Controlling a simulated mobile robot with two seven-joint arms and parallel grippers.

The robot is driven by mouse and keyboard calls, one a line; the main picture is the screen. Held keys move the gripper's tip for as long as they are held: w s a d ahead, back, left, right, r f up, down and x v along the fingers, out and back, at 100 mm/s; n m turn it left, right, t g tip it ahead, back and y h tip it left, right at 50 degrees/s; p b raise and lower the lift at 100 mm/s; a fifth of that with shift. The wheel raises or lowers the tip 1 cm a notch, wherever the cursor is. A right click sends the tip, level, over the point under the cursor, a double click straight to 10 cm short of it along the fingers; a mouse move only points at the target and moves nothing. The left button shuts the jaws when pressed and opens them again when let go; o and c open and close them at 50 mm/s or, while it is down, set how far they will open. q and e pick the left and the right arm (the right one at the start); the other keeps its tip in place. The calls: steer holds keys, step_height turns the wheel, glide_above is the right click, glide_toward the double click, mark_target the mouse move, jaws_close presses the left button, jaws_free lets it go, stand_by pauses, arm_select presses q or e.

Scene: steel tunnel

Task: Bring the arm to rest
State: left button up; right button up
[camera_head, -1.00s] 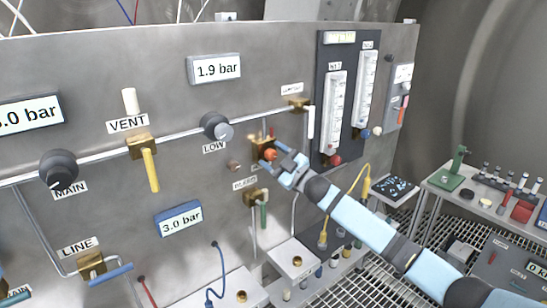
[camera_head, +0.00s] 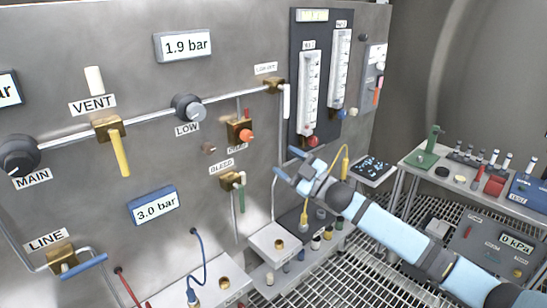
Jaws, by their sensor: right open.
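My right arm reaches in from the lower right. Its right gripper (camera_head: 287,164) is open and empty, in front of the steel panel (camera_head: 120,50), to the right of the bleed valve (camera_head: 231,181) and below the flowmeters. The relief valve with an orange knob (camera_head: 245,135) sits on the panel up and left of the gripper, apart from it. My left gripper is not in view.
The panel carries the vent valve (camera_head: 118,150), low knob (camera_head: 188,107) and flowmeters (camera_head: 310,92). A small shelf (camera_head: 274,240) stands out below the gripper. A side table (camera_head: 440,170) holds several parts at the right. Grating covers the floor.

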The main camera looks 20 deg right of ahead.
steer(key=shift+s+d+f, duration=0.1)
steer(key=shift+s+d, duration=0.1)
steer(key=shift+s, duration=0.15)
steer(key=s+a+f+m+g+h+p, duration=0.15)
steer(key=s+a+f+m+h, duration=0.3)
steer(key=s+f, duration=0.75)
steer(key=s+a+f+m+g+h+p, duration=0.1)
steer(key=s+a+f+m+g+h, duration=0.3)
steer(key=s+f, duration=0.8)
steer(key=s+a+f+m+g+p, duration=0.1)
steer(key=s+a+f+m, duration=0.1)
steer(key=s+f, duration=0.6)
steer(key=s+m, duration=0.1)
steer(key=s, duration=0.3)
steer(key=shift+f, duration=0.15)
steer(key=shift+a+g, duration=0.1)
steer(key=shift+g, duration=0.15)
stand_by(0.8)
